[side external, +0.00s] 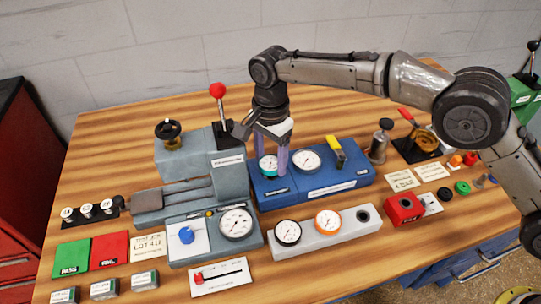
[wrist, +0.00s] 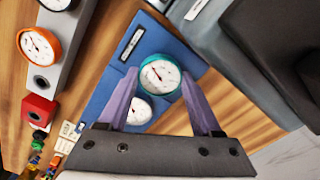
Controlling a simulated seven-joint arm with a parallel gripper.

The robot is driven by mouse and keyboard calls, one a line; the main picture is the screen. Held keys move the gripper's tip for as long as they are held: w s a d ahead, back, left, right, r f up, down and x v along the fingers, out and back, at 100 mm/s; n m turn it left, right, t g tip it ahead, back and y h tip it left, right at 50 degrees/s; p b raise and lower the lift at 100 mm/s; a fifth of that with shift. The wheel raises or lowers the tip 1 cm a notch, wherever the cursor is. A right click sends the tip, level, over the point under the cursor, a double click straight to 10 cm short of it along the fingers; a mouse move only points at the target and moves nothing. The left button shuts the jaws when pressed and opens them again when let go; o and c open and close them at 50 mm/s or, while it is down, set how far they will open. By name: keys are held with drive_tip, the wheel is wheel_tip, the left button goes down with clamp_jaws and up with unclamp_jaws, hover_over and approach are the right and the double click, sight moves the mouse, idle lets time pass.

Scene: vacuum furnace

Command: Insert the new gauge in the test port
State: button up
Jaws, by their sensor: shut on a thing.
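My gripper (side external: 270,168) has purple fingers pointing down over the left part of the blue block (side external: 330,183). It is shut on a teal-rimmed gauge (side external: 267,164) with a white dial. In the wrist view the teal gauge (wrist: 160,75) is between the fingertips, dial facing the camera. A white-faced gauge (side external: 307,160) is on the same block, just right of the teal one; it also shows in the wrist view (wrist: 139,110). The teal gauge's underside and any port below it are hidden, so I cannot tell whether it is seated or held just above the block.
A grey rack (side external: 340,238) in front holds a black gauge (side external: 287,233) and an orange gauge (side external: 328,222), with an empty hole at its right. The grey machine with a red-knobbed lever (side external: 218,92) stands close left. A yellow-handled part (side external: 336,149) rises at the block's right.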

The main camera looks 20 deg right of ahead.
drive_tip(key=shift+f, duration=0.85)
idle(0.9)
drive_tip(key=o, duration=1.5)
drive_tip(key=shift+r, duration=3)
